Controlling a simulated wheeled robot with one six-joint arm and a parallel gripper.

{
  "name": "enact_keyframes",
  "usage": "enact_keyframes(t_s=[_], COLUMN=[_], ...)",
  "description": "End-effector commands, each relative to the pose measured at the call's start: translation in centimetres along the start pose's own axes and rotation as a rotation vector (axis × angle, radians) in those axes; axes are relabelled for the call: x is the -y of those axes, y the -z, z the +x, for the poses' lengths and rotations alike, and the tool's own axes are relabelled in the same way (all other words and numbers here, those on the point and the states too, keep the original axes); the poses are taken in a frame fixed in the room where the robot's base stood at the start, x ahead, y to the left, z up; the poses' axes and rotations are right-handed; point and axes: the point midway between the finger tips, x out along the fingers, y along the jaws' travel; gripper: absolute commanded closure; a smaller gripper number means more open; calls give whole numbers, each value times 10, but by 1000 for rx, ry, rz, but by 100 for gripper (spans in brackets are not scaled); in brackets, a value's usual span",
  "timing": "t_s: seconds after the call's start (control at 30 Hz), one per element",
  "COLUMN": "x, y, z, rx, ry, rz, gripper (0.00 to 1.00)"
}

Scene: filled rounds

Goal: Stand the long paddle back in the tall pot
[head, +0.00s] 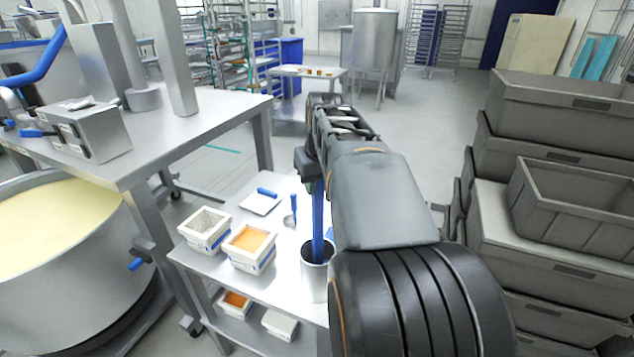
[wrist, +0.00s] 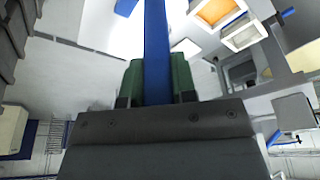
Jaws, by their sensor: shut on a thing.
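The long paddle (head: 318,215) is blue and hangs upright below my gripper (head: 312,172). Its lower end overlaps the dark mouth of the tall pot (head: 314,283) and appears to be inside it. The pot is a grey metal cylinder on the small table, partly hidden by my arm. In the wrist view, the green finger pads of my gripper (wrist: 158,82) are shut on the blue shaft of the paddle (wrist: 156,45). The pot cannot be made out clearly in the wrist view, and the paddle's tip is hidden.
The small table (head: 183,257) also bears a white tub (head: 205,228), a tub with orange filling (head: 250,246), a white board (head: 260,203) and a blue-handled tool (head: 293,208). A large vat (head: 75,285) stands left. Grey crates (head: 530,245) are stacked right.

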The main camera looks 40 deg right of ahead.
Motion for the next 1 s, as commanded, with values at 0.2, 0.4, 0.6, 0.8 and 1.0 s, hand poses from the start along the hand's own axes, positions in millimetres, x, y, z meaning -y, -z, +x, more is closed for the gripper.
enact_keyframes(t_s=[0.2,0.4,0.6,0.8,1.0], x=[0,0,0,0,0], y=[-1,-2,-3,-3,-3], z=[5,9,10,10,10], rx=[-1,-1,-1,-1,-1], ry=[0,0,0,0,0], rz=[0,0,0,0,0], gripper=[98,98,98,98,58])
